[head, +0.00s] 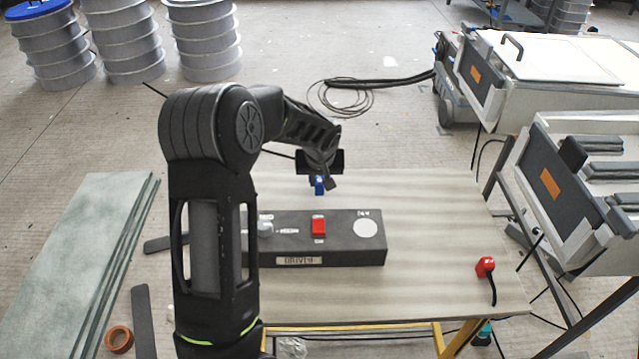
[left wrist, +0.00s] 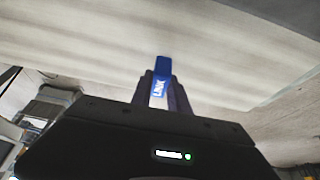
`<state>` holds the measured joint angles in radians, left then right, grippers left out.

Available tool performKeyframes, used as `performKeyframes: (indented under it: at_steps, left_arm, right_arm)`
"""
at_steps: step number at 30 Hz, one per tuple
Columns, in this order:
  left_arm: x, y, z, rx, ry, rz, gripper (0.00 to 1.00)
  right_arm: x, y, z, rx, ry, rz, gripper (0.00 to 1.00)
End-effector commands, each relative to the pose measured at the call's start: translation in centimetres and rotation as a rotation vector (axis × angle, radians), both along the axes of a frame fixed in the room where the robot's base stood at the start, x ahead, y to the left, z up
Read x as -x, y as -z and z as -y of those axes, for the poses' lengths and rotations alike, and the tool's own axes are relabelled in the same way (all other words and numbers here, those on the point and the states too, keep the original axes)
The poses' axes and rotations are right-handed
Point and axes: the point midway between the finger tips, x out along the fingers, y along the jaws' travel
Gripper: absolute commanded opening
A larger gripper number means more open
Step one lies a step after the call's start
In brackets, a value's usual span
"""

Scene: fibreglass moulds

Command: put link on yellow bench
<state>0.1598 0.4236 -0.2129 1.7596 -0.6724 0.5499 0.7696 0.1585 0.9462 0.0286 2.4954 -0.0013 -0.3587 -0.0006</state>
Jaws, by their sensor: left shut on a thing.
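The link (head: 319,186) is a small blue piece; in the left wrist view it (left wrist: 161,68) shows a white label lettered LINK. My left gripper (head: 324,176) is shut on it, with the link poking out past the fingertips. In the head view it hangs over the far part of the yellow bench (head: 430,265), which has a pale top and yellow legs. The link appears apart from the bench top, but its exact height is hard to tell. My right gripper is not in view.
A dark box (head: 345,255) with a red switch (head: 318,227) lies across the bench, nearer than the link. A red plug-like piece (head: 485,266) with a black lead is at the right. Grey moulds (head: 575,185) stand beyond the right edge.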

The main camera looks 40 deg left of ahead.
Motion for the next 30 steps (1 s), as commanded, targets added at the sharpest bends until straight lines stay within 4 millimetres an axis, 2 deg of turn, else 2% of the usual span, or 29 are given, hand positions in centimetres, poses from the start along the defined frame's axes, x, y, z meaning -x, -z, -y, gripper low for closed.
performKeyframes:
  at_steps: [3, 16, 17, 18, 24, 30]
  left_arm:
    - [0.0, 1.5, 0.0, 0.0, 0.001, -0.002, 0.0]
    - [0.0, 2.1, 0.0, -0.001, 0.001, 0.001, 0.0]
    - [0.0, 1.9, 0.0, -0.001, 0.001, 0.001, 0.23]
    - [0.0, 1.9, 0.0, -0.001, 0.001, 0.001, 0.27]
    - [0.0, 1.9, 0.0, 0.0, 0.001, 0.0, 0.43]
    - [0.0, 1.9, 0.0, 0.0, 0.001, 0.0, 0.43]
  right_arm:
    - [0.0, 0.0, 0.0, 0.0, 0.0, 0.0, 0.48]
    - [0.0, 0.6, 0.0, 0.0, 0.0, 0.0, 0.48]
    - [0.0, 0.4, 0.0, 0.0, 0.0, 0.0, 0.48]
    - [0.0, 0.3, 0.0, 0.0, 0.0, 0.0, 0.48]
    - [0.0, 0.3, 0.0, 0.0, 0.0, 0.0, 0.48]
    - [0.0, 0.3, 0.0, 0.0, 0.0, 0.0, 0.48]
